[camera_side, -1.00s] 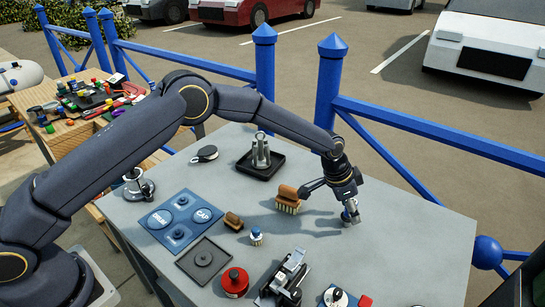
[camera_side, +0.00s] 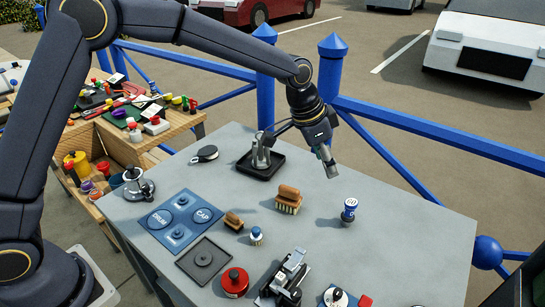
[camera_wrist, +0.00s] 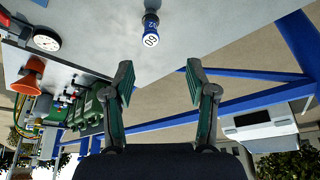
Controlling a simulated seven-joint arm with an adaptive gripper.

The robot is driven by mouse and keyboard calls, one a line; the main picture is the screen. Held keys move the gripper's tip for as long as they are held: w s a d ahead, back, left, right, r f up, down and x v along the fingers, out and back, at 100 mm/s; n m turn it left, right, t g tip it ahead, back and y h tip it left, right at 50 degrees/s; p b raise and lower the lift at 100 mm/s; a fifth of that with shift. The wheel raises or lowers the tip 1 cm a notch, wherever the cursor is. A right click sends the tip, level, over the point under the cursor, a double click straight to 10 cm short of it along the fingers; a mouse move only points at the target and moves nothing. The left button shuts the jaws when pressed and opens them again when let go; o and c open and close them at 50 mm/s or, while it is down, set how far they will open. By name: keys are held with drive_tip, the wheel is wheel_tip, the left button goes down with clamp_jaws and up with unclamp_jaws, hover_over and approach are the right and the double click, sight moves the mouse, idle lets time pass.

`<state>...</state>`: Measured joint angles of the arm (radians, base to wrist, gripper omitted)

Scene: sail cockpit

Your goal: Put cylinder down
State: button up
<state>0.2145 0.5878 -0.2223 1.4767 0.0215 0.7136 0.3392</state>
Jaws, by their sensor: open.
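The cylinder (camera_side: 349,211) is small, blue and white, and stands upright on the grey table near its right side. In the wrist view the cylinder (camera_wrist: 151,30) shows ahead of the fingers, with a number on its white end. My gripper (camera_side: 305,155) is raised above the table, up and left of the cylinder and clear of it. In the wrist view my gripper (camera_wrist: 160,85) has its fingers spread wide, with nothing between them.
A wooden brush (camera_side: 288,200) lies left of the cylinder. A black tray (camera_side: 262,171) with grey metal parts stands behind it. The grey table (camera_side: 415,235) is bare to the right.

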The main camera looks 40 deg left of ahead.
drive_tip(key=s+a+r+n+t+y, duration=0.2)
drive_tip(key=s+a+r+n, duration=0.2)
drive_tip(key=s+a+r, duration=1)
drive_tip(key=s+a+f+n, duration=0.2)
drive_tip(key=s+a, duration=0.2)
drive_tip(key=s, duration=0.4)
drive_tip(key=s+a+f+n, duration=0.2)
drive_tip(key=s+a, duration=0.2)
drive_tip(key=s, duration=0.5)
drive_tip(key=shift+y, duration=0.4)
drive_tip(key=shift+f, duration=0.1)
